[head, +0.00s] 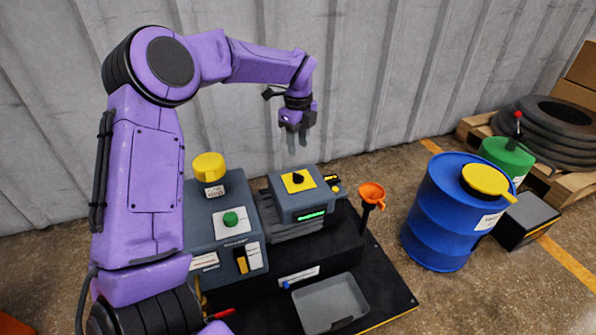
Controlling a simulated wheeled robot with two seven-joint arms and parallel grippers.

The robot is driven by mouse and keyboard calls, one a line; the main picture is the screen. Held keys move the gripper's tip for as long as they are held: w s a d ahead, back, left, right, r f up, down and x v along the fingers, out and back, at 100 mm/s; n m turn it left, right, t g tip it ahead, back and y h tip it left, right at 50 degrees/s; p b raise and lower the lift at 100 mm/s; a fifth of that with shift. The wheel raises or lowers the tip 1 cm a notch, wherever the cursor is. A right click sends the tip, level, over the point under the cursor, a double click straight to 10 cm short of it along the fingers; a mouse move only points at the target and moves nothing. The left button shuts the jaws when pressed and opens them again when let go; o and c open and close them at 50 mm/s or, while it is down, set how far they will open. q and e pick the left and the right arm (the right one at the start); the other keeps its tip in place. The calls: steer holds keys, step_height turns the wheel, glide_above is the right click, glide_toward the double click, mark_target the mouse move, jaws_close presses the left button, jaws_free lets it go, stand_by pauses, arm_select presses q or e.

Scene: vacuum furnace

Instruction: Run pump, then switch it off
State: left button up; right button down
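The pump unit (214,217) is a grey-blue machine on a black base, with a round green button (231,219) on a white plate and a yellow cap (208,166) on top. A black and yellow switch (241,262) sits on its front. Beside it is a grey-blue box (304,203) with a black knob (297,178) on a yellow plate and a lit green display (311,216). My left gripper (297,126) hangs above and behind the box, apart from it, with nothing visible in it. Its finger gap is too small to read. My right gripper is not in view.
A grey tray (325,318) lies at the front of the black base. A blue drum (439,225) with a yellow lid and a green can (506,155) stand further right. A corrugated wall (382,70) closes off the back.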

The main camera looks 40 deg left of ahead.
mark_target(298, 174)
arm_select(q)
step_height(298, 174, down, 10)
steer(key=b, duration=0.3)
jaws_close()
